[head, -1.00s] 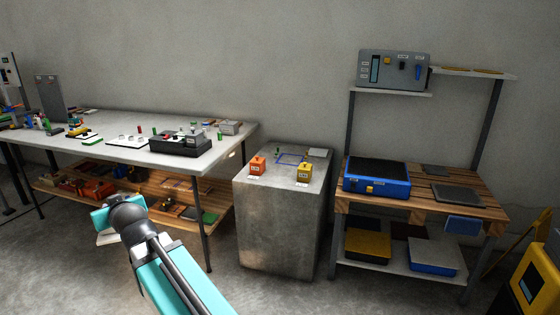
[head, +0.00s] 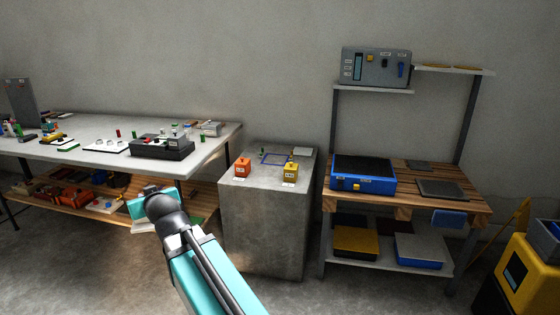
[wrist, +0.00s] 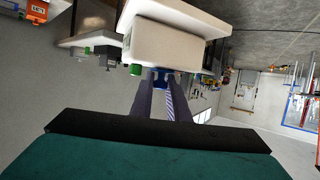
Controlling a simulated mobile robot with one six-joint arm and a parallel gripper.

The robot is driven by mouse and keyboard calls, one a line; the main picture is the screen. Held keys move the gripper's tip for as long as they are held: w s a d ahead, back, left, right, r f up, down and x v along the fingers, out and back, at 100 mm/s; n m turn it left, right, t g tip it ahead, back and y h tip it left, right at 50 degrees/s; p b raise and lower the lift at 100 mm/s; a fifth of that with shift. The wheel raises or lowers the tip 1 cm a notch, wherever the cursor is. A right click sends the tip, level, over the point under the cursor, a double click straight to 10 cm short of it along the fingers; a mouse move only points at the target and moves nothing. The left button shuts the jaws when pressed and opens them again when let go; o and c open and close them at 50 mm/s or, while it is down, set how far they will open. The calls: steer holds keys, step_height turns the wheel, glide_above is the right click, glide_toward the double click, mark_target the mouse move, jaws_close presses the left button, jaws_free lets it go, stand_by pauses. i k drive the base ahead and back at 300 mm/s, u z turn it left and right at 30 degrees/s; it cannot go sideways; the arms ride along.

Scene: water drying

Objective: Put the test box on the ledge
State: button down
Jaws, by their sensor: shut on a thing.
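In the wrist view my gripper (wrist: 161,84) is shut on a pale box (wrist: 165,42), with a blue part between the fingertips and a green knob beside it. I take this to be the test box; no label on it is readable. In the head view my wrist (head: 158,198) is held in front of the workbench and left of the concrete block; the fingers are hidden, and a pale edge (head: 142,227) shows below. Which surface is the ledge is not marked; two upper shelves (head: 372,88) (head: 455,71) stand above the wooden bench at right.
A grey panel box (head: 376,67) fills most of the left upper shelf. The concrete block (head: 262,230) carries an orange box (head: 243,168), a yellow box (head: 291,171) and a blue outline. A blue case (head: 363,174) sits on the wooden bench (head: 408,200). A yellow machine (head: 520,275) stands at right.

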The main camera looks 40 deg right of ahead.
mark_target(275, 159)
steer(key=u, duration=0.05)
steer(key=i, duration=1)
steer(key=z, duration=0.05)
